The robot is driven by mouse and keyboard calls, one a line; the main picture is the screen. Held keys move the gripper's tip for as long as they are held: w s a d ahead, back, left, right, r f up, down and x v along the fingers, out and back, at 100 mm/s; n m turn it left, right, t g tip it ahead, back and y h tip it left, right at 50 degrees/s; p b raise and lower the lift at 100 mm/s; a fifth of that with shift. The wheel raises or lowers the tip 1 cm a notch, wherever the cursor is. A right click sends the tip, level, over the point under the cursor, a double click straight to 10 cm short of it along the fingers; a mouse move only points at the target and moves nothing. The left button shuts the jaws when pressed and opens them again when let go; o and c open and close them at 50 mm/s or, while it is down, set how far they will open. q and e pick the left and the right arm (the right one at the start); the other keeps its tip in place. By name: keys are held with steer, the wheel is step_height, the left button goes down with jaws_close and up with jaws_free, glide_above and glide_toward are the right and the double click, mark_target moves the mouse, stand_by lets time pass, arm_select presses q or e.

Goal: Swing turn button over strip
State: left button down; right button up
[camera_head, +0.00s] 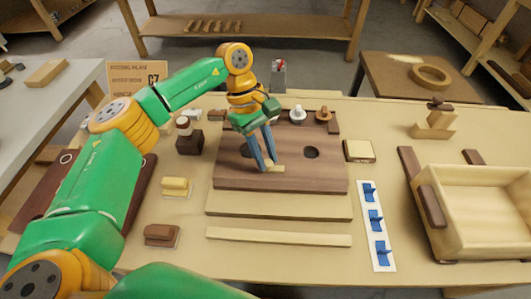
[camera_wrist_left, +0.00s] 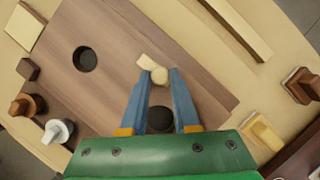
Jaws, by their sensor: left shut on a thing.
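The turn button (camera_head: 277,169) is a small pale wooden piece near the front edge of the brown panel (camera_head: 320,180). In the left wrist view the turn button (camera_wrist_left: 148,62) shows a rounded end and a bar pointing up and left. My left gripper (camera_head: 270,163) has its blue fingers closed on its rounded end, also seen in the left wrist view (camera_wrist_left: 158,76). A long pale strip (camera_head: 278,237) lies apart on the bench in front of the panel; it also shows in the left wrist view (camera_wrist_left: 238,28). My right gripper is not in view.
The panel has two dark holes; one (camera_head: 311,152) is right of my fingers. A pale board (camera_head: 280,206) lies along the panel's front. Knobs (camera_head: 298,114) stand behind. A blue-hooked white plate (camera_head: 375,220) and an open wooden box (camera_head: 480,210) are to the right.

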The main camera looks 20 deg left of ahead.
arm_select(q)
steer(key=n+b, duration=0.1)
steer(key=s+n+t+b, duration=0.1)
steer(key=n, duration=0.1)
steer(key=n+b, duration=0.1)
steer(key=shift+s+d+f+n+t+h, duration=0.15)
steer(key=shift+d+f+n+t+h, duration=0.05)
steer(key=shift+f+n+t+h, duration=0.1)
steer(key=n+b, duration=0.1)
steer(key=n+t+b, duration=0.1)
steer(key=n, duration=0.1)
steer(key=s+d+n+b, duration=0.1)
steer(key=shift+n+t+b, duration=0.3)
steer(key=shift+t, duration=0.1)
steer(key=n+b, duration=0.1)
steer(key=n+t+b, duration=0.1)
steer(key=d+n+b, duration=0.1)
steer(key=n, duration=0.1)
steer(key=shift+s+d+r+t+y, duration=0.1)
steer(key=shift+s+r+t+y, duration=0.05)
steer(key=shift+s+t+y, duration=0.2)
steer(key=shift+d+r+n+t+y+b, duration=0.15)
steer(key=shift+d+n+y+b, duration=0.15)
steer(key=shift+n, duration=0.45)
steer(key=shift+d+f+n+t+y+b, duration=0.1)
steer(key=shift+n+t+y+b, duration=0.1)
steer(key=shift+n+b, duration=0.35)
steer(key=shift+d+r+n+t+y+b, duration=0.15)
steer(key=shift+n+y+b, duration=0.1)
steer(key=shift+n, duration=0.65)
